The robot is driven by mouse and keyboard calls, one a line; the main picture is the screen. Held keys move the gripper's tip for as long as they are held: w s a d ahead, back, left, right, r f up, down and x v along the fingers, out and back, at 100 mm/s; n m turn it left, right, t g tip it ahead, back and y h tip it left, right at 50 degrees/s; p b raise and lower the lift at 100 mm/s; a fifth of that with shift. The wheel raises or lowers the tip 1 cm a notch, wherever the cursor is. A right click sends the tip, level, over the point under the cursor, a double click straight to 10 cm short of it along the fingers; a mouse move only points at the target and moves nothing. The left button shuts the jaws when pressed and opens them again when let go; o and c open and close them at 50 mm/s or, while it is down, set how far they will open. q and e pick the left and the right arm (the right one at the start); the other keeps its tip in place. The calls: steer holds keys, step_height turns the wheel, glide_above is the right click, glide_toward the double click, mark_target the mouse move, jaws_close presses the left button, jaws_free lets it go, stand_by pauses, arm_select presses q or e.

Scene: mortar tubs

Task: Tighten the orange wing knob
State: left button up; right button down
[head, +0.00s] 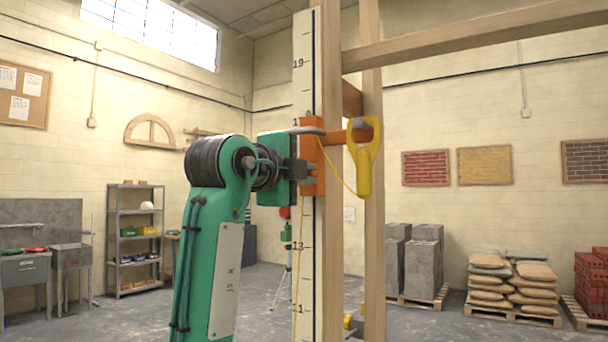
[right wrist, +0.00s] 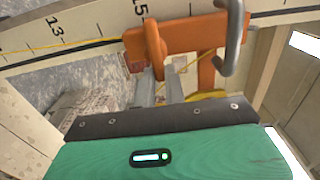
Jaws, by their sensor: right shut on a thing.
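An orange clamp (head: 313,150) sits on a tall white pole with a number scale (head: 304,85). In the right wrist view the orange clamp (right wrist: 200,32) carries the upright, rounded orange wing knob (right wrist: 155,47). My right gripper (head: 308,172) reaches the clamp from the left. In the right wrist view my right gripper (right wrist: 160,80) has its grey fingers at the knob's lower end, shut on it. The gripper hides the knob in the head view. A bent grey bar (right wrist: 236,38) stands out from the clamp. My left gripper is out of view.
A yellow handle-shaped piece (head: 363,165) hangs on the clamp's orange arm, with a yellow line running from it. Wooden posts (head: 375,240) stand just right of the pole. Shelves (head: 135,235), stacked blocks (head: 421,265) and bags (head: 490,285) stand farther back.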

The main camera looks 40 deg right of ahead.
stand_by(0.4)
steer(key=c, duration=1.5)
jaws_free()
steer(key=shift+o, duration=0.2)
steer(key=b+v, duration=0.4)
steer(key=v, duration=1)
steer(key=shift+d+f, duration=0.1)
steer(key=shift+d, duration=0.05)
